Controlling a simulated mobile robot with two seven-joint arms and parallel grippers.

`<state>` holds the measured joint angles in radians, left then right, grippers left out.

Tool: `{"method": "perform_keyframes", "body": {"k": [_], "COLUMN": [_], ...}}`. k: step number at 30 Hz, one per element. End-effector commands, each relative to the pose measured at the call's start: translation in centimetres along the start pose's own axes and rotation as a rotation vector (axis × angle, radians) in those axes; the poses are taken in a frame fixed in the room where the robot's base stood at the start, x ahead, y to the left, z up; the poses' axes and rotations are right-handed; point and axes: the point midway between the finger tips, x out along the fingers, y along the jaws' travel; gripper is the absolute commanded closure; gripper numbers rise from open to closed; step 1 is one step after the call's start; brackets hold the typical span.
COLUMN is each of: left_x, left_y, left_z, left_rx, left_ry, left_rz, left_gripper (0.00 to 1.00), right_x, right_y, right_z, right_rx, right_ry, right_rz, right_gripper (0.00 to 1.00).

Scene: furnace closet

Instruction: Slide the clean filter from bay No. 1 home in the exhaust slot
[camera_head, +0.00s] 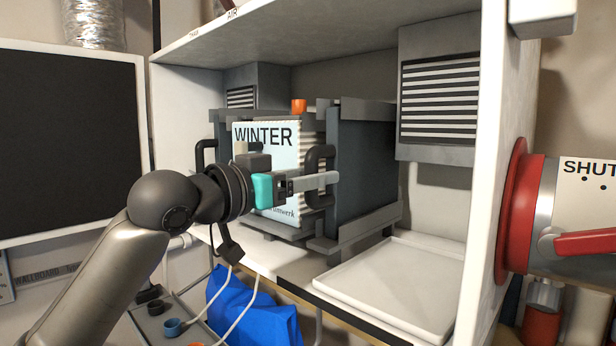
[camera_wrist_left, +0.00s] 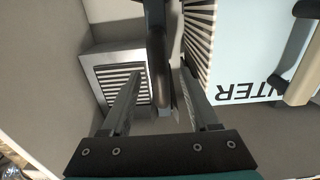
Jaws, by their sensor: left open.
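A pale panel marked WINTER (camera_head: 262,160), with a white pleated edge beside it, stands upright in a grey railed housing (camera_head: 365,165) inside the white cabinet. I take it for the filter, but no bay number or slot label is readable. A black handle (camera_head: 313,165) stands upright at its right edge. My left gripper (camera_head: 328,181) is open at this handle, partly covering it and the panel. In the left wrist view the handle (camera_wrist_left: 157,60) shows between the open fingers (camera_wrist_left: 160,88), with the pleats to the right. I cannot tell whether the fingers touch it. My right gripper is out of view.
Grey louvred boxes (camera_head: 440,100) hang at the back. An empty white tray (camera_head: 390,285) lies right of the housing. The cabinet's right wall (camera_head: 487,170) and a red-and-silver flanged duct (camera_head: 545,215) bound the right side. An orange cup-like piece (camera_head: 299,105) sits atop the housing.

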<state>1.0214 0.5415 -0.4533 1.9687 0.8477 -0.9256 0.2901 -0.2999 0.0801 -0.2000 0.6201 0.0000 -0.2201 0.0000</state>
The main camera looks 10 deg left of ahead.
Motion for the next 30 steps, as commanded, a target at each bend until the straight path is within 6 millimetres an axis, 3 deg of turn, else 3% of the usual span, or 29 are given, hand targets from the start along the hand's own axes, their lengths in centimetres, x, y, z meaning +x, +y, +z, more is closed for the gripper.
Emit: {"method": "perform_keyframes", "body": {"k": [8, 30], "left_x": [-0.6, -6.6], "left_y": [-0.1, -0.1], "left_z": [0.1, 0.1], "left_rx": [0.000, 0.000], "left_ry": [-0.002, -0.002], "left_rz": [-0.001, -0.001], "left_gripper": [0.39, 0.39], "right_x": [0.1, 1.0], "right_y": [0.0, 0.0], "right_z": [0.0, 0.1], "right_rx": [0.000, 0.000], "right_ry": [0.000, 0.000], "right_rz": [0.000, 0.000], "right_gripper": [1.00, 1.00]}}
